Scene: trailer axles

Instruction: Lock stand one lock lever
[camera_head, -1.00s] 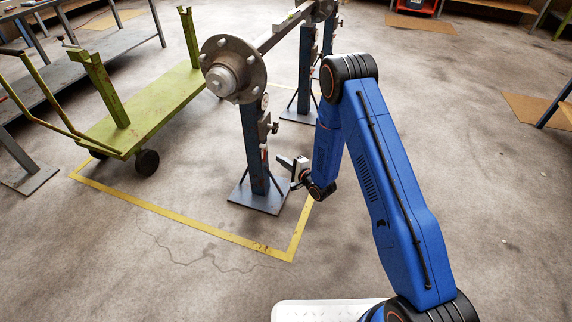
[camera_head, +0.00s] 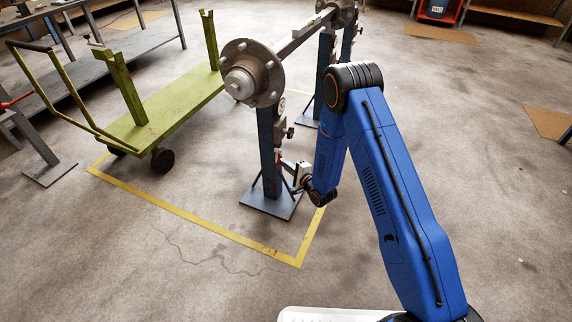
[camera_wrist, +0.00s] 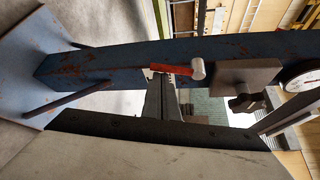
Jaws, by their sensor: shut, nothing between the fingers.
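The near stand (camera_head: 269,160) is a blue upright post on a flat base plate, holding up the hub end of the axle (camera_head: 252,73). In the wrist view its post (camera_wrist: 130,62) lies sideways, base to the left. A lock lever (camera_wrist: 175,69), red with a silver end, sits on the post, pointing toward the clamp knob (camera_wrist: 245,101). My gripper (camera_head: 284,166) is shut and empty beside the lower post. In the wrist view the gripper tips (camera_wrist: 157,78) are at the lever's red part; I cannot tell whether they touch it.
A round dial (camera_wrist: 302,76) sits beyond the knob on the stand. A second stand (camera_head: 326,80) is behind, under the axle's far end. A green cart (camera_head: 165,110) stands to the left. Yellow floor tape (camera_head: 200,226) runs around the stands. The floor in front is clear.

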